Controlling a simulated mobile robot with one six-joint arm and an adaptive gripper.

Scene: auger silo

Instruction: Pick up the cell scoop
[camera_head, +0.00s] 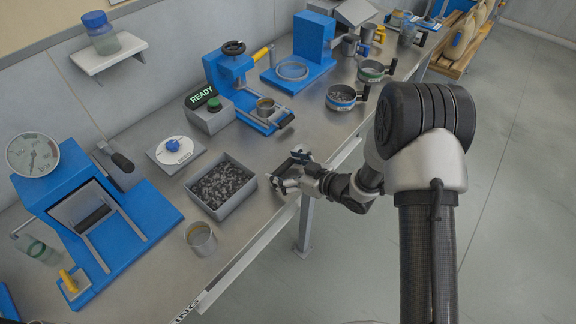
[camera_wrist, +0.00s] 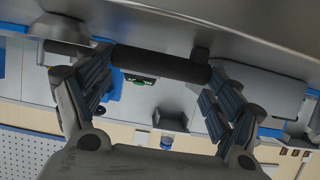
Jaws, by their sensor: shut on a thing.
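My gripper (camera_head: 290,178) is low over the front edge of the steel bench, just right of the grey bin of dark pieces. In the wrist view my gripper (camera_wrist: 160,66) has its two padded fingers on either end of a dark round bar, which looks like the handle of the cell scoop (camera_wrist: 160,61). The fingers are shut on it. The scoop's bowl cannot be made out in either view. In the head view the fingers hide most of what is held.
The grey bin (camera_head: 246,194) and a metal cup (camera_head: 200,239) stand near the bench's front edge. A READY box (camera_head: 207,113), a blue press (camera_head: 228,75) and a white dial plate (camera_head: 174,153) stand behind. Several handled pans lie further right. Open floor is at the right.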

